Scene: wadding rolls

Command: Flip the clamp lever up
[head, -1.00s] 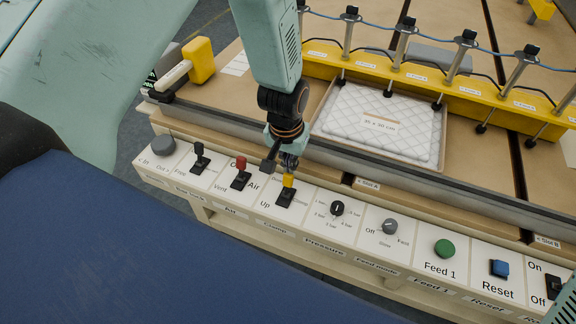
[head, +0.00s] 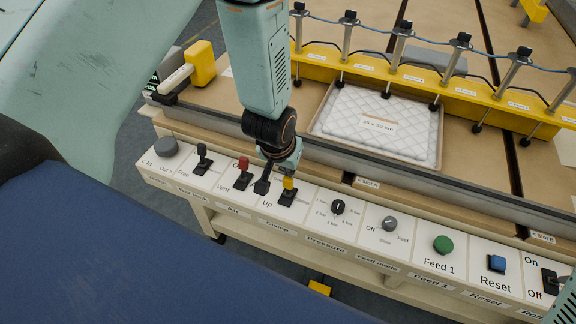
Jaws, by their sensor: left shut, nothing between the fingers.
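The clamp lever (head: 289,184) has a yellow cap and a black base. It sits on the white control panel above the "Clamp" label, just right of the word "Up". Its cap shows upright above its base. My left gripper (head: 262,186) is shut and empty. Its dark fingertips point down at the panel, just left of the lever and near the word "Up". The gripper body hangs just above and behind the yellow cap. I cannot tell whether it touches the lever. My right gripper is out of view.
A red-capped lever (head: 243,163) stands close left of my fingertips, with a black lever (head: 202,150) farther left. A black pressure knob (head: 338,207) is to the right. Behind the panel, a grey rail (head: 330,160) runs before the quilted wadding (head: 375,122).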

